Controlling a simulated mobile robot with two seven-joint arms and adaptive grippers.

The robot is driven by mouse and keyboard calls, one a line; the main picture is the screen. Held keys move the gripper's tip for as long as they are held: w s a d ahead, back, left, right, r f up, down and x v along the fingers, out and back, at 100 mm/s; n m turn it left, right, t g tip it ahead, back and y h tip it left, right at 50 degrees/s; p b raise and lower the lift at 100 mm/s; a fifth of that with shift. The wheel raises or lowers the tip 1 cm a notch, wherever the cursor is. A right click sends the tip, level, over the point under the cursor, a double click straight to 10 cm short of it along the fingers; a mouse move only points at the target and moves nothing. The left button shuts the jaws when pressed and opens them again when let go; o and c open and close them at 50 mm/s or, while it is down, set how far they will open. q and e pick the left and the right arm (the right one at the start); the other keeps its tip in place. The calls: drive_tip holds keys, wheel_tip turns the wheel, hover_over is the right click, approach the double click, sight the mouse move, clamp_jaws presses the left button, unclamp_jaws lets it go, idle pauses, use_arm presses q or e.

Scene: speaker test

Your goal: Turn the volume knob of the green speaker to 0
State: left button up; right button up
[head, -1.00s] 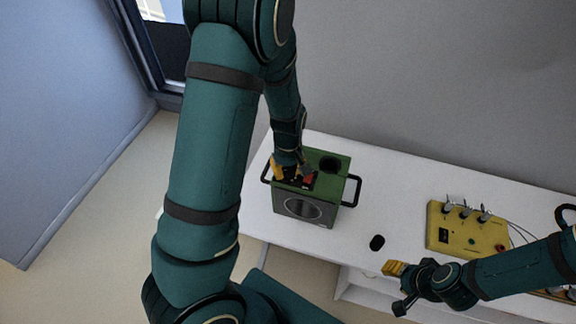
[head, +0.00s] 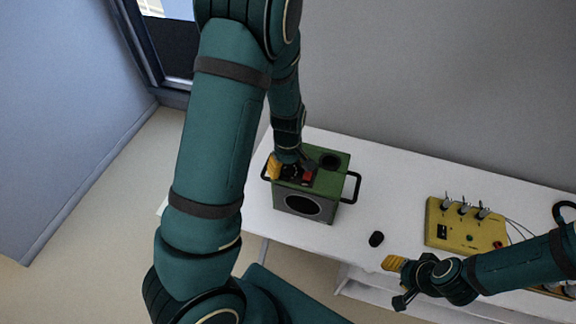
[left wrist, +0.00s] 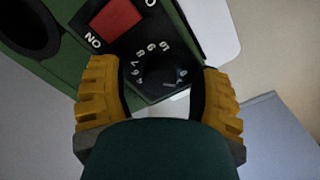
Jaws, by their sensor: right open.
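The green speaker (head: 340,178) stands on the white table, with a round grille in front and black side handles. Its dark volume knob (left wrist: 163,74) shows in the left wrist view on a black panel with a number ring; the 0 is on the knob's right. I cannot make out the pointer. My left gripper (head: 290,170) is over the speaker's top. In the left wrist view its yellow fingers (left wrist: 160,90) stand apart on either side of the knob, apparently without gripping it. My right gripper (head: 393,284) is open and empty at the table's front edge.
A red switch (left wrist: 116,17) marked ON sits beside the knob. A yellow box (head: 465,228) with several toggles stands at the right, near my right arm. A small black object (head: 376,239) lies between it and the speaker. The white table (head: 400,190) behind is clear.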

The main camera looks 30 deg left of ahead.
sight(288, 167)
use_arm(q)
wheel_tip(288, 167, up, 12)
idle(0.7)
idle(0.5)
